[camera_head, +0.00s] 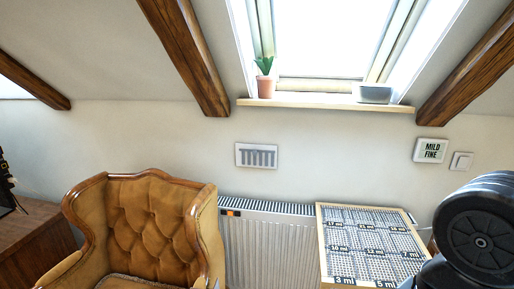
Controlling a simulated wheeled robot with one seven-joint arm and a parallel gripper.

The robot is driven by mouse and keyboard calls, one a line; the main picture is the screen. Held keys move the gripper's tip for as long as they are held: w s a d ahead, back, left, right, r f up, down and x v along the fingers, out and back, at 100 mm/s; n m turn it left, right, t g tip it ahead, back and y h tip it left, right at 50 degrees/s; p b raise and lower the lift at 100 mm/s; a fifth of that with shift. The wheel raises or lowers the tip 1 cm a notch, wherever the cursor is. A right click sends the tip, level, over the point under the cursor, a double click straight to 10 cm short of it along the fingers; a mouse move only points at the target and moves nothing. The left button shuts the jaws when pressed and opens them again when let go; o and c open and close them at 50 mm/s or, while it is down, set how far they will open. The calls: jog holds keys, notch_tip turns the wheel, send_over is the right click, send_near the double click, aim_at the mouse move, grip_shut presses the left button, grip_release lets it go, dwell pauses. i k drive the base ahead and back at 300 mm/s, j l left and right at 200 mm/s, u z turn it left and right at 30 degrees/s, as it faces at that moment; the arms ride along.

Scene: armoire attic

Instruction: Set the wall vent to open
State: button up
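The wall vent (256,155) is a small white rectangular plate with a row of grey upright slots. My gripper is not in view. A dark, rounded part of my own arm fills the lower right corner, well to the right of the vent and apart from it.
A tan tufted armchair (150,230) stands below left of the vent. A white radiator (265,250) stands below it, with a wood-framed board (319,235) at its right. A plant pot (266,87) sits on the sill (320,105).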

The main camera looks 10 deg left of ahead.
aim_at(255, 152)
jog(key=i+j, duration=0.3)
jog(key=i, duration=0.2)
jog(key=i+j, duration=0.25)
jog(key=i, duration=0.3)
